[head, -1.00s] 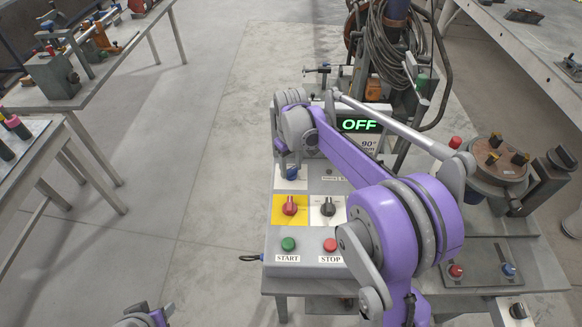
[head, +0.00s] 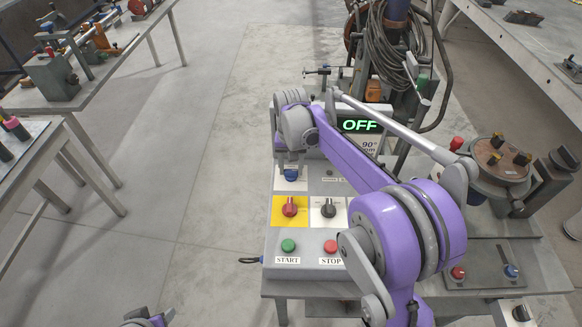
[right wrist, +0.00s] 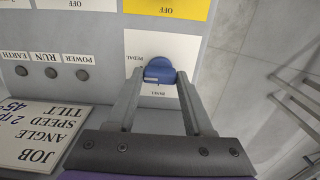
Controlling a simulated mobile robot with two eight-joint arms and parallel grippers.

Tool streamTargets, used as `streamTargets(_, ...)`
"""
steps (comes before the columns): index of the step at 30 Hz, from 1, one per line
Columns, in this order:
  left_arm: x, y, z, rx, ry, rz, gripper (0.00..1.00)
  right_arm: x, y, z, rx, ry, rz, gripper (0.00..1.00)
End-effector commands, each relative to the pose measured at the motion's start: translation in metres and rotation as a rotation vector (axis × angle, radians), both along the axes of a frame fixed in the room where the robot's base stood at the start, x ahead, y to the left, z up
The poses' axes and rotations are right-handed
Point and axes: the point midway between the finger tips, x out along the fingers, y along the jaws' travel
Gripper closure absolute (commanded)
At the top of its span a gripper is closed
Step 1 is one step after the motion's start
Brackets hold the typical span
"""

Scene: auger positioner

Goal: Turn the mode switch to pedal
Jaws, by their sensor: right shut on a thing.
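The mode switch is a blue knob (head: 291,175) on a white plate at the upper left of the grey control box. In the right wrist view the blue knob (right wrist: 158,71) sits between the fingertips, with small PEDAL lettering to its left and another label below it. My right gripper (head: 291,168) reaches down over the knob and is shut on it. In the right wrist view both fingers (right wrist: 158,82) flank the knob. Which way its pointer is set I cannot tell. Only a bit of my left arm shows at the bottom edge.
The lit display (head: 360,126) reads OFF. Near the switch are a red knob (head: 290,206) on yellow, a black knob (head: 328,208), a green START button (head: 288,245) and a red STOP button (head: 331,246). A round chuck table (head: 500,160) stands at the right.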

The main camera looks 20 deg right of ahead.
Motion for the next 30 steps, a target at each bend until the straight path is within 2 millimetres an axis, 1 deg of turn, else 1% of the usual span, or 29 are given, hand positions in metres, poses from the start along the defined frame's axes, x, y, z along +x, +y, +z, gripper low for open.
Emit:
streamTargets(14,0.0,0.0,0.0,0.0,0.0,0.0,0.5,0.0002,-0.0002,0.0005,0.0,-0.001,-0.017,1.0)
streamTargets(15,0.0,0.0,0.0,0.0,0.0,0.0,0.5,0.0002,-0.0002,0.0005,0.0,-0.001,-0.017,0.47)
streamTargets(19,0.0,0.0,0.0,0.0,0.0,0.0,0.5,0.0001,-0.0002,0.0004,0.0,-0.001,-0.016,0.23)
streamTargets(20,-0.0001,0.0,0.0,0.0,0.0,0.0,0.5,0.0001,-0.0002,0.0004,0.0,-0.001,-0.016,0.18)
streamTargets(28,0.0,0.0,-0.0001,0.0,0.0,0.0,0.5,0.0001,0.0,0.0005,0.0,0.0,-0.015,0.18)
streamTargets(30,0.0,0.0,0.0001,0.0,0.0,0.0,0.5,0.0001,0.0,0.0034,0.0,0.0,-0.015,0.18)
